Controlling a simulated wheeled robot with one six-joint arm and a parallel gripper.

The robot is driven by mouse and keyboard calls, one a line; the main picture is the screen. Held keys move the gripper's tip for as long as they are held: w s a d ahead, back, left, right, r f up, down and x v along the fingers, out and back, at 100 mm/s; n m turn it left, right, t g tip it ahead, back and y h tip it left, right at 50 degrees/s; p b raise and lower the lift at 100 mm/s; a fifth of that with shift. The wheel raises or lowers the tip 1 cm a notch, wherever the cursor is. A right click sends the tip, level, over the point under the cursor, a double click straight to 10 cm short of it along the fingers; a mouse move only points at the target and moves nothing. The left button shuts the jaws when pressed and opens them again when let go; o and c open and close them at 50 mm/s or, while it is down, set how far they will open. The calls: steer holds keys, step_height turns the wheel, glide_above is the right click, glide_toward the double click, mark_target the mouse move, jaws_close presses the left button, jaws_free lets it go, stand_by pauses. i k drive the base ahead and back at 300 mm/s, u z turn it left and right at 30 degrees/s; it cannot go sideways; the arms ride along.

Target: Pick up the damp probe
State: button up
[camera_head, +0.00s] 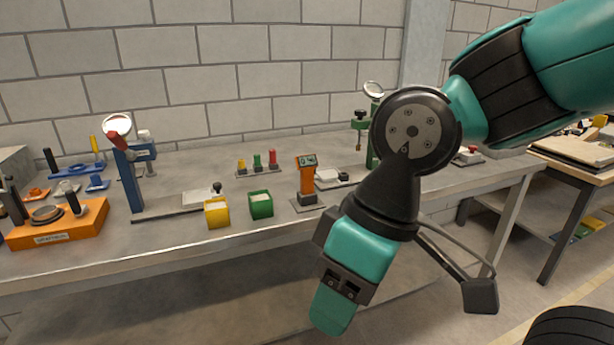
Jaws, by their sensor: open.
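An orange upright device with a small greenish screen (307,180) stands on a dark base plate on the bench, right of the green bin; it looks like the damp probe, though I cannot read a label. My gripper (335,308) hangs in front of the bench edge, lower and nearer than the device and to its right. It is open, with nothing seen in it. Its fingers are seen at an angle, so the gap between them is mostly hidden. The gripper is apart from the device.
A yellow bin (217,213) and a green bin (260,205) stand left of the device. A blue stand (128,175) and an orange tray (58,232) are further left. Coloured pegs (257,161) stand behind. A green stand (372,150) is partly behind my arm.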

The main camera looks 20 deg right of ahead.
mark_target(306, 164)
steer(key=u, duration=1.5)
steer(key=i, duration=0.8)
steer(key=z, duration=2.85)
steer(key=i, duration=0.25)
steer(key=u, duration=0.1)
